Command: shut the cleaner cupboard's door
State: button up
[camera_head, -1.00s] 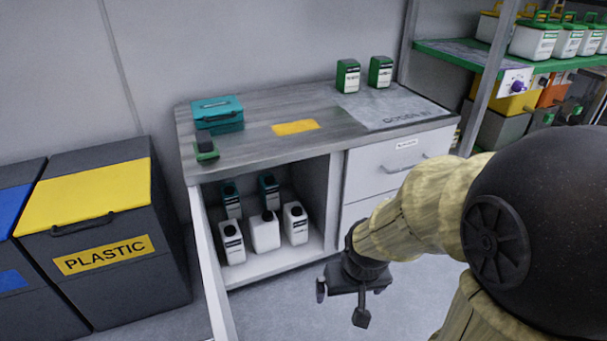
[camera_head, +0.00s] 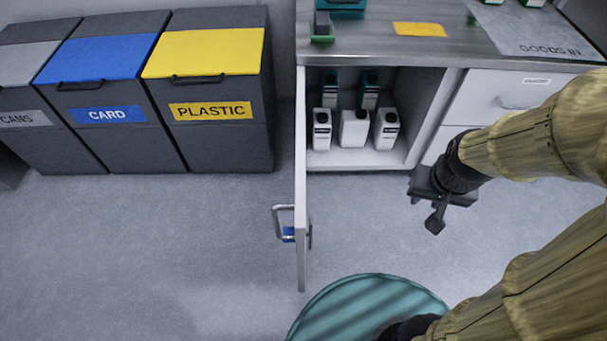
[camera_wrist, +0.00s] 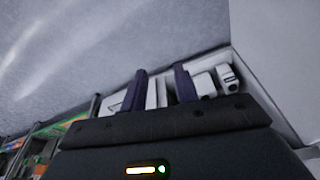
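The cleaner cupboard's door (camera_head: 301,180) stands wide open, seen nearly edge-on and sticking straight out from the cupboard's left side. Its handle (camera_head: 282,222) is on the face turned left. The open cupboard (camera_head: 347,158) holds several bottles, white ones (camera_head: 354,128) in front and dark green ones behind. My gripper (camera_head: 425,208) hangs in front of the drawers, right of the door and apart from it. It is empty, and its two fingers stand apart in the wrist view (camera_wrist: 161,88). Bottles (camera_wrist: 228,78) in the cupboard show beyond them.
Card (camera_head: 105,105) and plastic (camera_head: 208,95) bins stand left of the cupboard, with bare floor (camera_head: 170,235) before them. The worktop (camera_head: 455,42) carries a yellow mat (camera_head: 420,29). My round teal base shows at the bottom, close to the door's free edge.

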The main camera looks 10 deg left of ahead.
jog(key=w+p+v, duration=0.1)
jog(key=p+v, duration=0.3)
jog(key=v, duration=0.1)
jog(key=w+p+v, duration=0.1)
jog(key=p+v, duration=0.4)
jog(key=w+p+v, duration=0.1)
jog(key=p+v, duration=0.4)
jog(key=v, duration=0.1)
jog(key=shift+w+r, duration=0.3)
jog(key=shift+r, duration=0.1)
grip_shut()
jog(key=shift+f, duration=0.1)
